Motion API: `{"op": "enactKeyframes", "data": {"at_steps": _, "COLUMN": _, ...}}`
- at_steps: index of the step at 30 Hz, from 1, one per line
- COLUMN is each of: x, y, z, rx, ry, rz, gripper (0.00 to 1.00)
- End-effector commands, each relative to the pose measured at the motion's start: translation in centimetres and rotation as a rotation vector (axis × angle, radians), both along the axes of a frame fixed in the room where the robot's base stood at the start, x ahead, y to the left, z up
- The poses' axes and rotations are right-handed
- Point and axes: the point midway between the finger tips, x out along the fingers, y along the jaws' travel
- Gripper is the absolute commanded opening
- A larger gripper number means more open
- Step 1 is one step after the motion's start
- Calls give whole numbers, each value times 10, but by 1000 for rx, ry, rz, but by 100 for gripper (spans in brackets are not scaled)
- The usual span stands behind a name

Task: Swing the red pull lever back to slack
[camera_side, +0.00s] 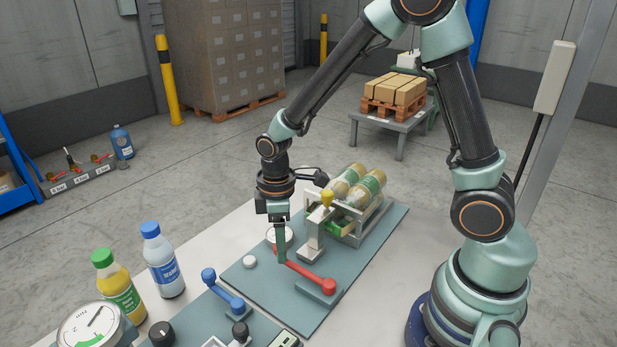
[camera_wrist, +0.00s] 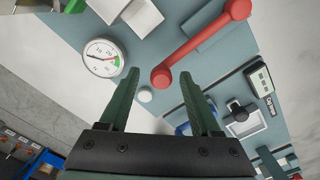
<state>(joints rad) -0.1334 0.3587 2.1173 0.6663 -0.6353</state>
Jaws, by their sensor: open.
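The red pull lever (camera_side: 308,273) lies low over a teal plate, running from a round red end at lower right to its other end up-left, beside my gripper. In the wrist view the red lever (camera_wrist: 202,43) slants from upper right to a rounded end just beyond my fingertips. My gripper (camera_side: 281,255) points down at the lever's left end. In the wrist view my gripper (camera_wrist: 159,80) has its two green fingers apart, with the lever's near end ahead of the gap. I cannot tell whether a finger touches it.
A white dial gauge (camera_wrist: 102,57) and a white button (camera_wrist: 145,95) sit near the lever. A blue lever (camera_side: 223,290) is on the neighbouring panel. Two bottles, one blue-capped (camera_side: 163,262), stand at left.

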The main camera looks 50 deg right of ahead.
Motion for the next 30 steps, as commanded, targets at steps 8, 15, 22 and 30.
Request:
{"op": "enactKeyframes", "data": {"at_steps": 8, "x": 2, "y": 0, "z": 35, "rx": 1, "ry": -8, "rz": 1, "gripper": 64}}
{"op": "enactKeyframes", "data": {"at_steps": 15, "x": 1, "y": 0, "z": 85, "rx": 1, "ry": -6, "rz": 0, "gripper": 64}}
{"op": "enactKeyframes", "data": {"at_steps": 22, "x": 1, "y": 0, "z": 114, "rx": 1, "ry": -4, "rz": -1, "gripper": 64}}
{"op": "enactKeyframes", "data": {"at_steps": 30, "x": 0, "y": 0, "z": 121, "rx": 0, "ry": 0, "rz": -1, "gripper": 64}}
